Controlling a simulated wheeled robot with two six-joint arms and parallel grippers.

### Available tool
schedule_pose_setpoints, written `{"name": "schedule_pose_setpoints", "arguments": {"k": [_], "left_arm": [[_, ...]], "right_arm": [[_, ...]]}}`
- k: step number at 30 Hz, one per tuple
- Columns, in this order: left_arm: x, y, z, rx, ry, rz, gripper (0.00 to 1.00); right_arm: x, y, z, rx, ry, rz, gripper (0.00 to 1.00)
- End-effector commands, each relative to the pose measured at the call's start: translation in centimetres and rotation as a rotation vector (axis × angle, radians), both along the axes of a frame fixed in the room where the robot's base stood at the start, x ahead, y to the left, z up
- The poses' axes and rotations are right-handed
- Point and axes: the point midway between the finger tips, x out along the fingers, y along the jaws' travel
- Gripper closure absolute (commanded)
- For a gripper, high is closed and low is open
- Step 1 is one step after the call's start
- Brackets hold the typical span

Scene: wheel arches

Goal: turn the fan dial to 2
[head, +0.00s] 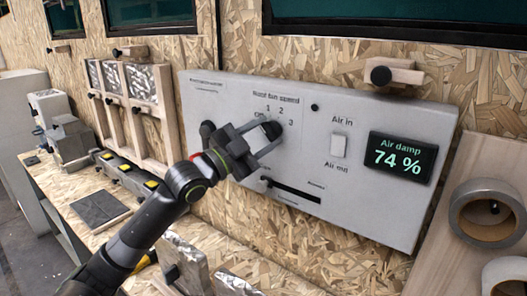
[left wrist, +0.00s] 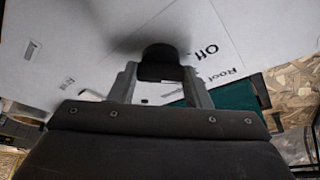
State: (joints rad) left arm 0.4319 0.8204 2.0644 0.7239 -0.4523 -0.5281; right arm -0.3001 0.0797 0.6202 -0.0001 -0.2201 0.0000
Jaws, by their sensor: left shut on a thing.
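The fan dial (head: 273,129) is a dark round knob on a pale grey panel (head: 230,95), below the words "Roof fan speed" and the marks 1, 2 and 3. My left gripper (head: 267,134) is shut on it, with one finger on each side. In the left wrist view the dark dial (left wrist: 160,62) sits between the two grey fingers (left wrist: 160,82), with the word "Off" beside it. I cannot tell which mark the dial points to. My right gripper is not in view.
The panel also has a second dark knob (head: 207,130), a white switch (head: 339,146), a slot with a slider (head: 292,191) and a display (head: 400,158) reading "Air damp 74 %". Tape rolls (head: 486,212) lie at the right. A workbench with tools runs along the left.

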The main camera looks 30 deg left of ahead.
Motion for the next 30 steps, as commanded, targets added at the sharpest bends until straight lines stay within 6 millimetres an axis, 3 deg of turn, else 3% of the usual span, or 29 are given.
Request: {"name": "schedule_pose_setpoints", "arguments": {"k": [1, 10, 17, 30], "left_arm": [[0.0, 0.0, -0.7, 0.041, -0.009, 0.0, 0.79], [0.0, 0.1, -0.2, 0.309, -0.043, 0.001, 0.79], [0.0, 0.1, 0.1, 0.522, -0.07, 0.0, 0.79], [0.0, 0.1, 0.4, 0.903, -0.123, -0.001, 0.79]], "right_arm": [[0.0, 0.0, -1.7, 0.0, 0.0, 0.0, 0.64], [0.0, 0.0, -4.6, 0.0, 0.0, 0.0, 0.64], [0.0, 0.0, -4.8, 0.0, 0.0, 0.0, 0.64], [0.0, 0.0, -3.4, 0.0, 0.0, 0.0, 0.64]]}}
